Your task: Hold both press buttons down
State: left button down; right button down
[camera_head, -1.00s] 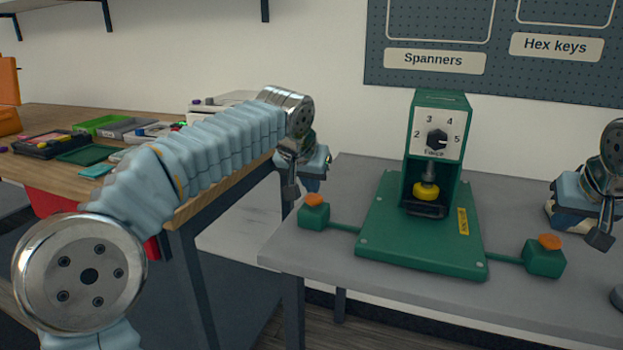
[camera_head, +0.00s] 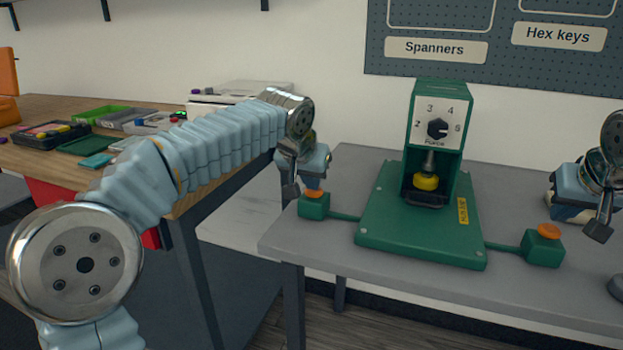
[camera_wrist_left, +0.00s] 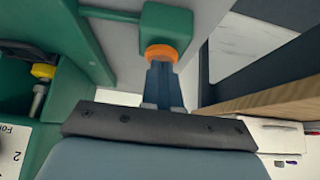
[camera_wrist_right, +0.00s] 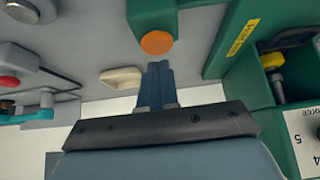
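The green press (camera_head: 425,215) stands on the grey table, with a dial and a yellow-tipped plunger. A green box with an orange left button (camera_head: 314,193) sits on its left, joined by a bar. A matching right button (camera_head: 548,230) sits on its right. My left gripper (camera_head: 313,186) is shut and empty, its tips right at the left button; the left wrist view shows the tips overlapping the button's edge (camera_wrist_left: 161,52). I cannot tell whether they press it. My right gripper (camera_wrist_right: 158,66) is shut and empty, its tips short of the right button (camera_wrist_right: 156,42) in the right wrist view.
A wooden bench (camera_head: 30,170) with trays and boxes stands at the left, with a gap before the grey table (camera_head: 335,240). A pale object (camera_wrist_right: 122,78) lies on the table near the right button. A pegboard (camera_head: 500,65) hangs behind.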

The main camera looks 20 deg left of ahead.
aim_at(549, 231)
jog(key=shift+f, duration=0.3)
jog(key=shift+f, duration=1.05)
dwell(0.7)
